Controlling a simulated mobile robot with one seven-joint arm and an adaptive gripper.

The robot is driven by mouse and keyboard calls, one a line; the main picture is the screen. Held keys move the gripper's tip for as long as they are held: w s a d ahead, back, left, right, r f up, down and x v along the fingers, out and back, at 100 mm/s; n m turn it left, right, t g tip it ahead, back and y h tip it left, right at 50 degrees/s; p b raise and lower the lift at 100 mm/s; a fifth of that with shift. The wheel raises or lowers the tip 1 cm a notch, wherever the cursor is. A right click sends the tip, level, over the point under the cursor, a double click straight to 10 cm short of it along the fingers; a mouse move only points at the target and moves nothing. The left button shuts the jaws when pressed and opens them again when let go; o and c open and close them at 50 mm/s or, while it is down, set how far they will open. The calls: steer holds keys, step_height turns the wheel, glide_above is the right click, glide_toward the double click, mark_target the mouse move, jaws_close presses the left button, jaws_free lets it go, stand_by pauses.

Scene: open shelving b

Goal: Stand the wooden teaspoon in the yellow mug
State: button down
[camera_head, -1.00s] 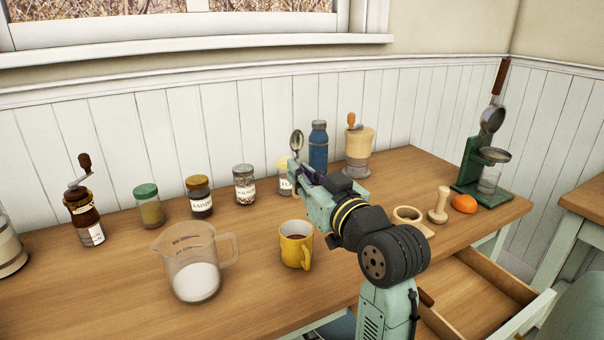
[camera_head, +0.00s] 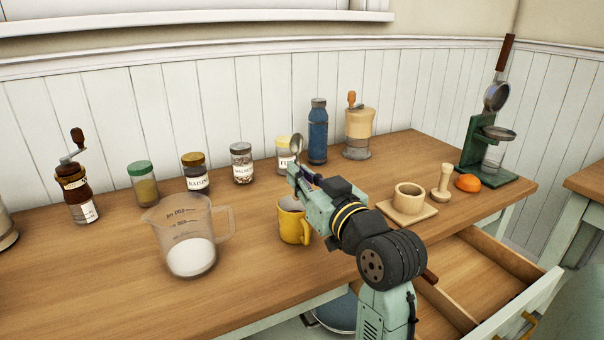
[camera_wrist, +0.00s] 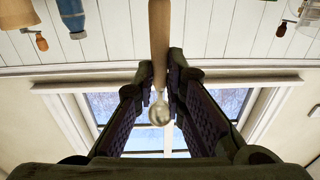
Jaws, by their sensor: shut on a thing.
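The yellow mug (camera_head: 291,230) stands upright on the table in the head view. My gripper (camera_head: 300,177) is just above and behind its rim in the picture and hides part of it. My gripper (camera_wrist: 163,82) is shut on the teaspoon in the wrist view. The teaspoon has a wooden handle (camera_wrist: 159,35) and a metal bowl (camera_wrist: 159,112). In the head view the spoon's bowl (camera_head: 297,145) points up above the fingers. The handle's lower end is hidden behind my gripper and the mug there, so I cannot tell whether it is inside the mug.
A measuring jug (camera_head: 188,235) with white contents stands left of the mug. Several jars (camera_head: 196,173), a blue bottle (camera_head: 318,135) and a grinder (camera_head: 358,133) line the back. A drawer (camera_head: 480,275) is open in front.

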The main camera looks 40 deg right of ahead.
steer(key=shift+f+b, duration=1.85)
steer(key=shift+f, duration=0.7)
steer(key=c, duration=1.6)
jaws_free()
steer(key=shift+o, duration=0.2)
steer(key=shift+s, duration=0.1)
steer(key=s+a, duration=0.2)
steer(key=s, duration=0.9)
steer(key=shift+s+a+f, duration=0.15)
steer(key=shift+s+f, duration=0.1)
steer(key=shift+s, duration=0.05)
steer(key=shift+w, duration=0.15)
